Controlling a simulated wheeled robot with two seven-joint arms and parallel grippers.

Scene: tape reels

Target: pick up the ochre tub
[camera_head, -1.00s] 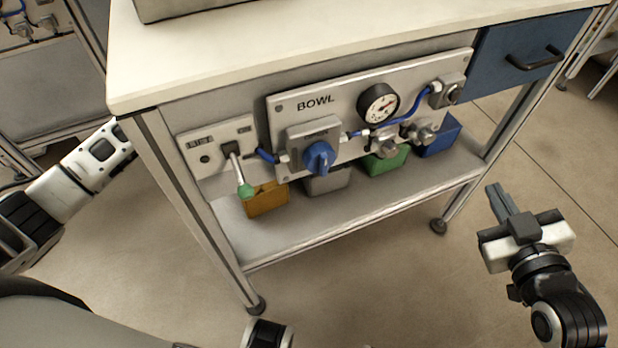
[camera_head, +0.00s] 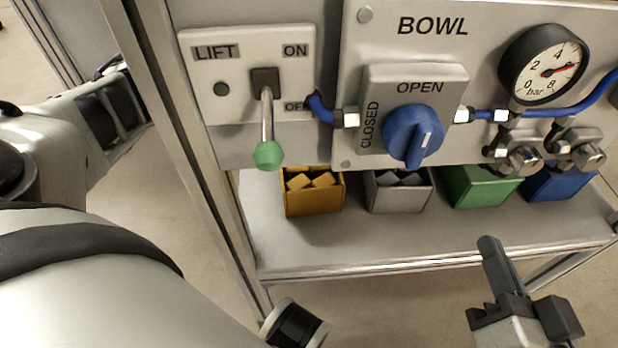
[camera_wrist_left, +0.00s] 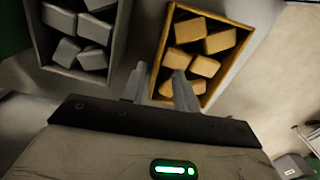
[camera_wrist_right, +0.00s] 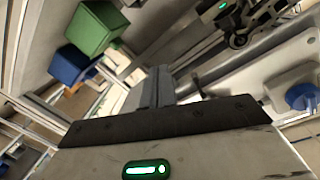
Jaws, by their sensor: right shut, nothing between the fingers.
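The ochre tub (camera_head: 314,202) stands on the lower shelf under the panel, at the left end of a row, with ochre blocks in it. The left wrist view looks down into the ochre tub (camera_wrist_left: 160,70). My left gripper (camera_wrist_left: 158,88) is open there. One finger shows over the gap beside the grey tub and the other over the ochre tub's inside, with the tub's side wall between them in the picture. Contact cannot be told. The head view does not show this gripper. My right gripper (camera_head: 490,243) is shut and empty, in front of the shelf at right.
A grey tub (camera_head: 400,198), a green tub (camera_head: 478,188) and a blue tub (camera_head: 560,184) stand to the right. The panel with the lift lever (camera_head: 267,125), blue knob (camera_head: 412,137) and gauge (camera_head: 543,66) overhangs the shelf (camera_head: 370,245). A frame leg (camera_head: 185,110) stands left.

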